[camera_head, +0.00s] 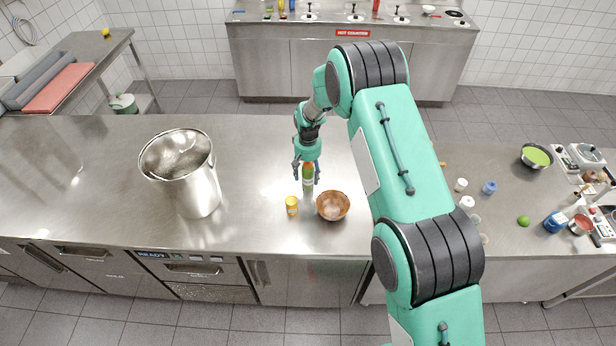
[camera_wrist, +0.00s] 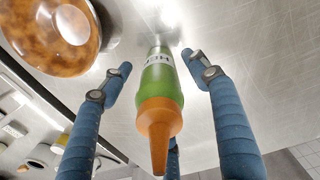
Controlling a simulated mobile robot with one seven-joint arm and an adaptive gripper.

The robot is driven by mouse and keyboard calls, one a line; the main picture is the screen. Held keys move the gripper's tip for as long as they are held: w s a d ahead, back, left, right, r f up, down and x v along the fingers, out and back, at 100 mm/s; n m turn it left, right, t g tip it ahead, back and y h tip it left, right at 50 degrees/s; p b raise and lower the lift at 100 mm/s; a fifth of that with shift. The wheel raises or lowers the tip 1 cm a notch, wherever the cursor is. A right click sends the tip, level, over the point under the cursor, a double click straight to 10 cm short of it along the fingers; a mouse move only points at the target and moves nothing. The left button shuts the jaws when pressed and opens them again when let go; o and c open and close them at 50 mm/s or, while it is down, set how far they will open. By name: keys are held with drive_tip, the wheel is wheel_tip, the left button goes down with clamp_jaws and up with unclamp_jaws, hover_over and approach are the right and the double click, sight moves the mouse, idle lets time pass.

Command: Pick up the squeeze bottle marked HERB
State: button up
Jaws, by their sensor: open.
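A green squeeze bottle (camera_head: 308,184) with an orange cap and nozzle stands on the steel counter (camera_head: 250,220). In the wrist view the bottle (camera_wrist: 158,84) points its orange nozzle towards the camera. A white label shows partly near its far end; I cannot read it clearly. My gripper (camera_head: 306,177) is above and around the bottle, with blue fingers on either side. In the wrist view my gripper (camera_wrist: 157,64) is open, with gaps between the bottle and the side fingers. A third finger is mostly hidden behind the nozzle.
A brown bowl (camera_head: 333,206) stands close to the right of the bottle. A yellow-labelled jar (camera_head: 292,205) stands just in front left. A large steel pot (camera_head: 202,190) is farther left. Small cups (camera_head: 460,184) and a lime (camera_head: 523,221) lie to the right. The counter between pot and bottle is clear.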

sight(307, 167)
drive_tip(key=shift+c, duration=0.5)
drive_tip(key=c, duration=1.3)
drive_tip(key=shift+r, duration=0.1)
drive_tip(key=shift+r+b, duration=0.65)
drive_tip(key=shift+r, duration=4.3)
